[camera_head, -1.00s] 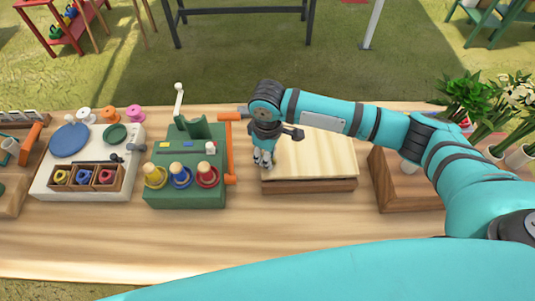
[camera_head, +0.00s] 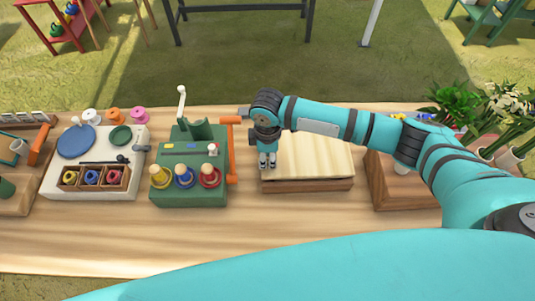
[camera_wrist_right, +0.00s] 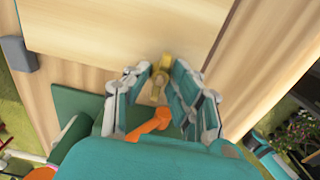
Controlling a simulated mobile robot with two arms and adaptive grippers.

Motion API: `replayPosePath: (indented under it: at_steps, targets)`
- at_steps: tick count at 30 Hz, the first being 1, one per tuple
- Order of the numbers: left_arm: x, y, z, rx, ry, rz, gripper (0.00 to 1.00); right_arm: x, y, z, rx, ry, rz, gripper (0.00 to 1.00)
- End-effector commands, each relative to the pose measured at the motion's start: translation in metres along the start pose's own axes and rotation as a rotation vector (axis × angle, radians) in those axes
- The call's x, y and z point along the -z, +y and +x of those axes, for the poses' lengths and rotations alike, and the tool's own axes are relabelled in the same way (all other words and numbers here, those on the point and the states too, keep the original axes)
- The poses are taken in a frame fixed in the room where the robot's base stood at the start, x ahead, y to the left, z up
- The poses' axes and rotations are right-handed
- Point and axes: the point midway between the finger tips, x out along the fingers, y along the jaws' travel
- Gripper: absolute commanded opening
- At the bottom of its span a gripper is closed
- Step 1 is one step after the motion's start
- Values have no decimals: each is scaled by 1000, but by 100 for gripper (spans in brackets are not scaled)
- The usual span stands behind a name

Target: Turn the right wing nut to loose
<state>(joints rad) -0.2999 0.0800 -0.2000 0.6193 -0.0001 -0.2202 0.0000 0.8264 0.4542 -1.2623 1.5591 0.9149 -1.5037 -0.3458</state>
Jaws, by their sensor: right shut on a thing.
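The wooden press (camera_head: 310,160), a pale board over a darker base, lies on the table right of the green stand. My right gripper (camera_head: 267,163) points down at the press's left edge in the head view. In the right wrist view, a brass-coloured wing nut (camera_wrist_right: 160,80) shows between the fingers of my right gripper (camera_wrist_right: 160,90), at the edge of the pale board (camera_wrist_right: 120,30). The gripper is shut on it. The fingers hide the wing nut in the head view. How far the nut is turned cannot be told. My left gripper is not in view.
The green stand (camera_head: 205,198) with its orange handle (camera_head: 231,150) is close on the left of my right gripper. A white board (camera_head: 100,190) with plates and spools is farther left. A wooden box (camera_head: 400,188) and flowers stand on the right. The table front is clear.

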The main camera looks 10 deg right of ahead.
Motion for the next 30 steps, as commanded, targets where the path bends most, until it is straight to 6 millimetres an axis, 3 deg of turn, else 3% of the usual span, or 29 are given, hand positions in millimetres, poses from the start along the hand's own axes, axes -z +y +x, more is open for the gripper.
replayPosePath:
  at_steps: [14,15,20,30]
  targets:
    - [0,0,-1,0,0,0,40,0,-1,1,1,0,-20,0]
    - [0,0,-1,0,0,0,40,0,-1,1,1,0,-20,25]
    - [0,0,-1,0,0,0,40,0,0,1,1,0,-20,45]
    - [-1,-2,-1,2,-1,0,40,0,0,-5,0,1,-19,45]
